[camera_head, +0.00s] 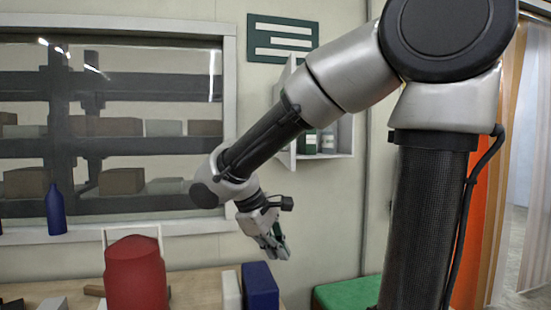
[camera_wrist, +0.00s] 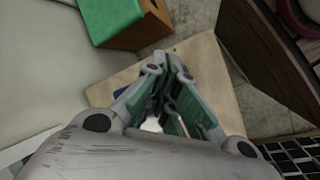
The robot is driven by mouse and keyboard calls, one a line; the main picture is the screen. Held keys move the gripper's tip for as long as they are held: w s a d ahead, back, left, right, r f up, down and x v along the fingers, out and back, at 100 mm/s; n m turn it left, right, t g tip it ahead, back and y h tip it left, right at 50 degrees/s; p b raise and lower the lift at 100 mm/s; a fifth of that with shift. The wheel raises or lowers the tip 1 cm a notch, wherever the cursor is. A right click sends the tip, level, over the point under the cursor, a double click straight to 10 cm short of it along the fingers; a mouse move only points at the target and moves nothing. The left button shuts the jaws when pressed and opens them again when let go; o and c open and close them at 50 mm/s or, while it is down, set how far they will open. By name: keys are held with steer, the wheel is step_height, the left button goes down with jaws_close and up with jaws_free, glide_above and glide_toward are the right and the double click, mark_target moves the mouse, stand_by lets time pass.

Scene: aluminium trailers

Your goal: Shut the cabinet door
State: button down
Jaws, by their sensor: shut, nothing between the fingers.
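A white wall cabinet (camera_head: 345,138) hangs on the wall behind my arm, with a few small containers inside. Its white door (camera_head: 287,152) stands open at the left side, seen nearly edge-on. My arm hides much of the cabinet and part of the door. My gripper (camera_head: 279,254) is below and left of the cabinet, pointing down above the table's right end, apart from the door. It is shut and empty. In the wrist view its green-padded fingers (camera_wrist: 168,62) show over the table, and the cabinet is not in that view.
A wooden table (camera_head: 195,284) holds a red container (camera_head: 136,273), a blue box (camera_head: 260,286) and a white box (camera_head: 231,290). A blue bottle (camera_head: 56,211) stands on the window ledge. A green-topped box (camera_head: 345,292) is right of the table. Orange strips (camera_head: 472,245) hang at the right.

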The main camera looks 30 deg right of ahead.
steer(key=w+a+r+n+t+h, duration=0.1)
steer(key=w+a+r+t+h, duration=0.1)
steer(key=w+r+h, duration=0.65)
steer(key=w+a+r+m+t+h, duration=0.25)
steer(key=w+r, duration=0.25)
steer(key=r, duration=0.7)
steer(key=s+x, duration=0.2)
steer(key=x, duration=1.1)
steer(key=shift+d+m+t, duration=0.35)
steer(key=shift+d+m, duration=0.1)
steer(key=shift+d, duration=0.1)
steer(key=shift+r, duration=0.1)
